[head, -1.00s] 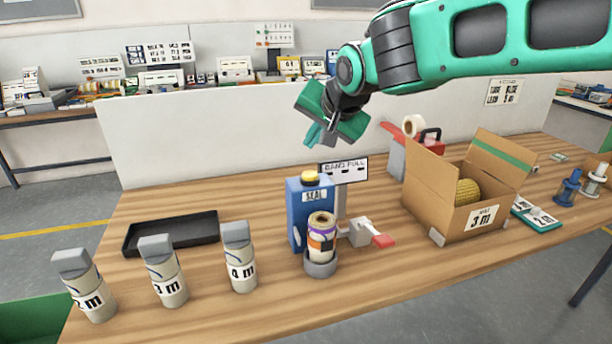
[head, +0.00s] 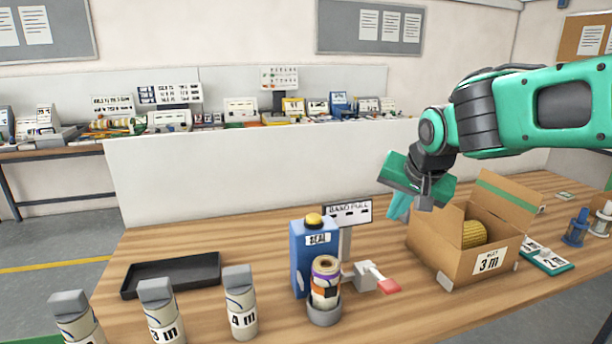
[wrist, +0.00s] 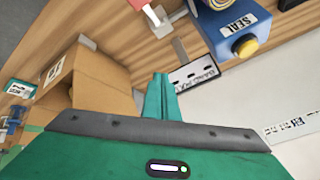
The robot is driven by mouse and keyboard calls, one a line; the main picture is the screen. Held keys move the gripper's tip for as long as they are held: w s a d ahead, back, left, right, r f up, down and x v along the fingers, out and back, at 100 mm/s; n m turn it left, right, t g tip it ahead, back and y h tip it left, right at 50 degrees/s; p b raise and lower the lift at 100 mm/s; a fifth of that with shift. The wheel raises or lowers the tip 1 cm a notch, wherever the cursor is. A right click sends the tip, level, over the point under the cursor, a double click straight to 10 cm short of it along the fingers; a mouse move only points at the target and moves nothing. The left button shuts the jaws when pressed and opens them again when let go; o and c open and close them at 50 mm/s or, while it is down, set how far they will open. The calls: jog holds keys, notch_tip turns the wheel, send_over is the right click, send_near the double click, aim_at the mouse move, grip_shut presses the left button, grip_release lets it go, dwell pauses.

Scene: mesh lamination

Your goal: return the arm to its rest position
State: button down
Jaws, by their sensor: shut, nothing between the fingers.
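My green arm reaches in from the right in the head view. My gripper (head: 398,207) hangs in the air above the table, between the sign reading BAND FULL and the open cardboard box (head: 466,262). Its fingers are shut with nothing held. In the wrist view the closed green fingers (wrist: 161,97) point toward the sign (wrist: 192,75), clear of it as far as I can tell. The box, marked 3 m, has a yellow mesh roll (head: 474,234) inside.
A blue SEAL unit (head: 305,262) with a yellow button stands mid-table beside a cup holding a banded roll (head: 325,280). A red-tipped lever (head: 388,286) sits close by. A black tray (head: 172,275) and labelled canisters (head: 240,303) are at left. A white partition (head: 250,170) stands behind.

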jog(key=s+d+f+g+h, duration=0.1)
jog(key=s+d+f+g, duration=0.15)
jog(key=s+d, duration=0.5)
jog(key=s+d+f+g+h, duration=0.1)
jog(key=s+d+f, duration=0.3)
jog(key=s+d, duration=0.4)
jog(key=s+d+f+g+y, duration=0.1)
jog(key=s+d+f, duration=0.1)
jog(key=s, duration=0.5)
jog(key=s+d+f+m+g, duration=0.1)
jog(key=s+d+f+g, duration=0.1)
jog(key=s, duration=0.6)
jog(key=shift+s+d+f+y, duration=0.25)
jog(key=shift+d+f+y, duration=0.25)
jog(key=shift+d, duration=0.35)
